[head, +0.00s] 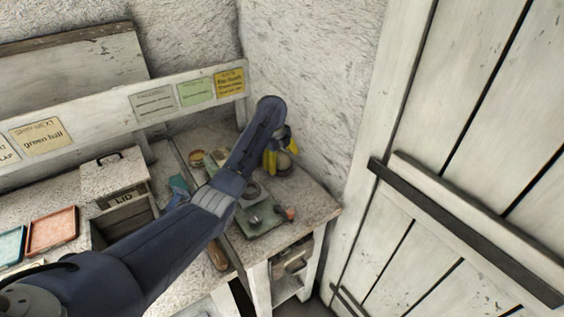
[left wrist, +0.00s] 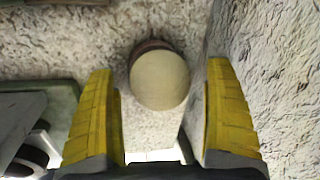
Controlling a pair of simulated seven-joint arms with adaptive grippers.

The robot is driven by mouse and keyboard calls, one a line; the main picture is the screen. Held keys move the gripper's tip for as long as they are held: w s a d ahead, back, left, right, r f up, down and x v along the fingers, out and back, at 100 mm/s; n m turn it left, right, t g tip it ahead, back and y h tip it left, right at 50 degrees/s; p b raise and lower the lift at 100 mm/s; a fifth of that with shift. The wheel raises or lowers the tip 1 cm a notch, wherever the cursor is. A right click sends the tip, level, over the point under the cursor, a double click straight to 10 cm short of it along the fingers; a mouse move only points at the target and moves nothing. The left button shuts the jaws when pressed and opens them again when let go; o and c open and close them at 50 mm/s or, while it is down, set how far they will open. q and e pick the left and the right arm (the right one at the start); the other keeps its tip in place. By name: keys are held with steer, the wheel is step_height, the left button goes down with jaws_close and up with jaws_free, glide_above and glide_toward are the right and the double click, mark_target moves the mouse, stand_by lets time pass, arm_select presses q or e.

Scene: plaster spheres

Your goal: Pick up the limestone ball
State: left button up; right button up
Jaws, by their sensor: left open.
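A pale cream ball (left wrist: 160,80), which fits the limestone ball, rests on a round brown stand (left wrist: 151,45) in the left wrist view. In the head view the stand (head: 285,169) is at the back right of the bench, partly hidden by my gripper. My left gripper (head: 280,156) is open over this spot, with its yellow fingers pointing down. In the left wrist view the ball lies between the two open fingers (left wrist: 160,68), with a gap on each side. I cannot tell how far the fingertips are above it. My right gripper is not in view.
A green tray (head: 270,226) with grey items sits in front of the stand, with a small reddish ball (head: 291,213) at its edge. The rough wall (head: 312,95) is close behind and right. A lidded box (head: 113,172) and a red tray (head: 52,230) are farther left.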

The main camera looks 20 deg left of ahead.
arm_select(q)
steer(key=shift+f, duration=0.2)
steer(key=c, duration=1.7)
